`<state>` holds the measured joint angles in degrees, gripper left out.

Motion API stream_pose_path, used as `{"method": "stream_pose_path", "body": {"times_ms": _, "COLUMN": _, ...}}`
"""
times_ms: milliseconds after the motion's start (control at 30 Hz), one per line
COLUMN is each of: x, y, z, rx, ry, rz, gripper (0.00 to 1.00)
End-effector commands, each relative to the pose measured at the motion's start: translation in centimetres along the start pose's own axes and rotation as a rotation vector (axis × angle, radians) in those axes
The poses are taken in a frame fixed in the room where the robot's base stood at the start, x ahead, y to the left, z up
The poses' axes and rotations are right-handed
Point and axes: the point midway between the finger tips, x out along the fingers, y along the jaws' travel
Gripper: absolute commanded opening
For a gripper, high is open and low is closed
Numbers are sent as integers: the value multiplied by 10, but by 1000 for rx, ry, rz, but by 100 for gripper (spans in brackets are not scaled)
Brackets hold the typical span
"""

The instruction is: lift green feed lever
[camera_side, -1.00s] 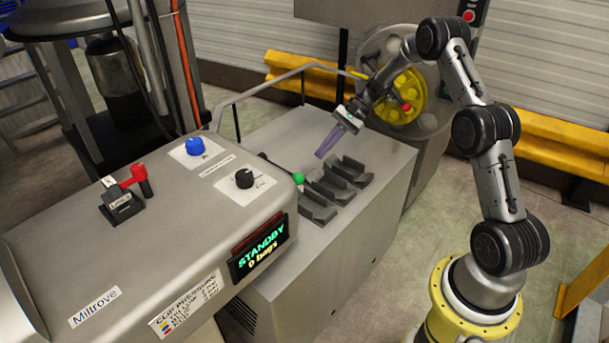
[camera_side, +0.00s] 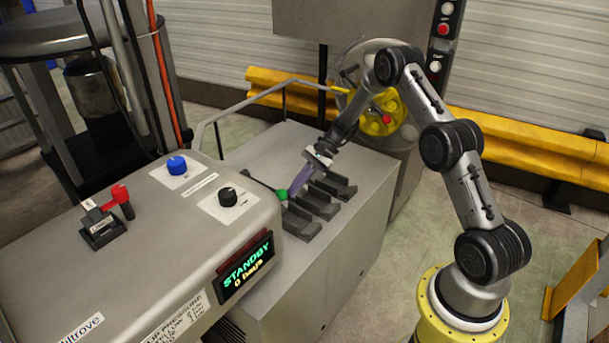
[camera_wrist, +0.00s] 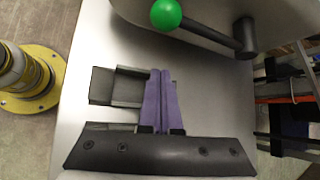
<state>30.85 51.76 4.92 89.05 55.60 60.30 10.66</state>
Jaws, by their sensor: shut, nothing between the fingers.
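The green feed lever is a dark rod with a green ball knob (camera_side: 281,194), beside the machine housing at the near end of the grey channel blocks. In the wrist view its green knob (camera_wrist: 166,14) is at the top, and the dark rod runs right to a pivot on the housing. My gripper (camera_side: 295,192) points down at the blocks, its purple fingers just right of the knob in the side view. In the wrist view the fingers (camera_wrist: 162,75) are together with nothing between them, and a gap shows between the fingertips and the knob.
Dark channel blocks (camera_side: 325,200) sit on the grey cabinet top beneath my gripper. The machine housing (camera_side: 130,250) has a blue knob (camera_side: 176,165), a black knob (camera_side: 228,196), a red lever (camera_side: 121,198) and a display reading STANDBY, 0 bags. A bent rail (camera_side: 215,118) stands behind.

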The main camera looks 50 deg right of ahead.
Motion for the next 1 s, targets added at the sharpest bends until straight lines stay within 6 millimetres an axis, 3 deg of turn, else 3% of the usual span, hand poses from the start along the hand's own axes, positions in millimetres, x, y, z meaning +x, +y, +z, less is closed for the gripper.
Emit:
{"method": "stream_pose_path", "body": {"times_ms": 133, "x": 30, "y": 1, "z": 0, "rx": 1, "ry": -3, "rz": 4, "gripper": 0}}
{"method": "stream_pose_path", "body": {"times_ms": 467, "x": 16, "y": 0, "z": 35, "rx": -1, "ry": 1, "rz": -1, "gripper": 0}}
{"method": "stream_pose_path", "body": {"times_ms": 1000, "x": 14, "y": -1, "z": 39, "rx": 5, "ry": 0, "rz": 6, "gripper": 0}}
